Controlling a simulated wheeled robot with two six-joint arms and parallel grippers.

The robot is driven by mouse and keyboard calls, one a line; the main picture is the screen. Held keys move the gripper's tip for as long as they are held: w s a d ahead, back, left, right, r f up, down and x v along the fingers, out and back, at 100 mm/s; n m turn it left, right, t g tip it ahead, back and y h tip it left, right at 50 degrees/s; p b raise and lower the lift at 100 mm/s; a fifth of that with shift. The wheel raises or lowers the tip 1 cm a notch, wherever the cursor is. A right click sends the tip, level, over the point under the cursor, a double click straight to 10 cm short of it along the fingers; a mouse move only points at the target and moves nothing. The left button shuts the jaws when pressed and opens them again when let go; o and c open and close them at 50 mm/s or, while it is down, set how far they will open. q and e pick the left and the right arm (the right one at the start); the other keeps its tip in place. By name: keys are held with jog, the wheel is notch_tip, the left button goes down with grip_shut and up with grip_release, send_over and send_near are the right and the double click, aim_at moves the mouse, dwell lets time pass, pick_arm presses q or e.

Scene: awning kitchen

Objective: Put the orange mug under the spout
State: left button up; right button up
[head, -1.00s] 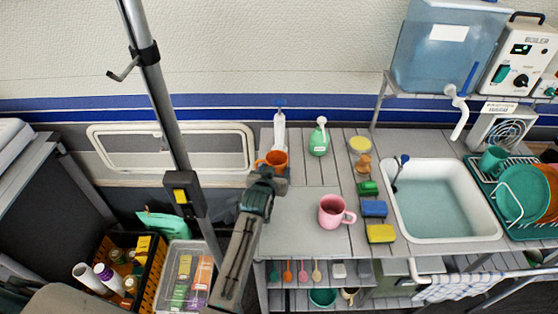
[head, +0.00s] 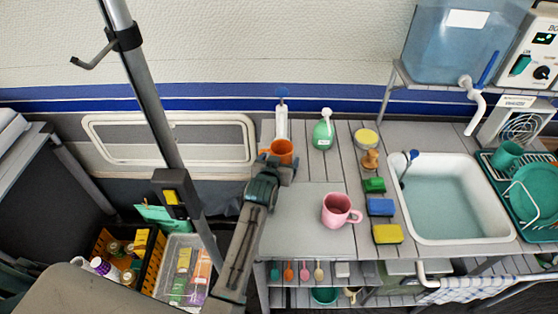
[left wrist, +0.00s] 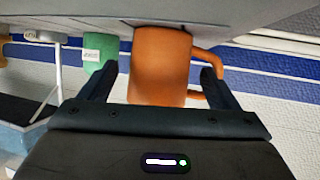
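The orange mug (head: 281,149) stands at the back left of the grey counter. My left gripper (head: 277,166) is at its near side. In the left wrist view, tilted so the counter shows at the top, the orange mug (left wrist: 160,66) is between the fingers of my left gripper (left wrist: 160,82). A gap shows beside the left finger, and the right finger overlaps the handle, so the gripper looks open around the mug. The white spout (head: 477,108) hangs from the blue water container (head: 440,45) above the sink's back edge. My right gripper is not in view.
A pink mug (head: 336,211) stands in front on the counter. A green soap bottle (head: 323,133), several sponges (head: 380,207) and a brush lie between the orange mug and the white sink (head: 490,237). A dish rack (head: 500,190) is at the right.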

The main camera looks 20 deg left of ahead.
pick_arm(q)
jog(key=shift+s+r, duration=0.15)
jog(key=shift+r, duration=0.15)
jog(key=shift+s+r+p, duration=0.15)
jog(key=shift+s+p, duration=0.1)
jog(key=shift+p, duration=0.25)
jog(key=p+v, duration=0.7)
jog(key=v, duration=0.2)
jog(key=shift+s+r+p, duration=0.2)
jog(key=shift+s+p, duration=0.05)
jog(key=shift+p, duration=0.1)
jog(key=shift+p+v, duration=0.45)
jog(key=shift+v, duration=0.4)
jog(key=shift+f, duration=0.15)
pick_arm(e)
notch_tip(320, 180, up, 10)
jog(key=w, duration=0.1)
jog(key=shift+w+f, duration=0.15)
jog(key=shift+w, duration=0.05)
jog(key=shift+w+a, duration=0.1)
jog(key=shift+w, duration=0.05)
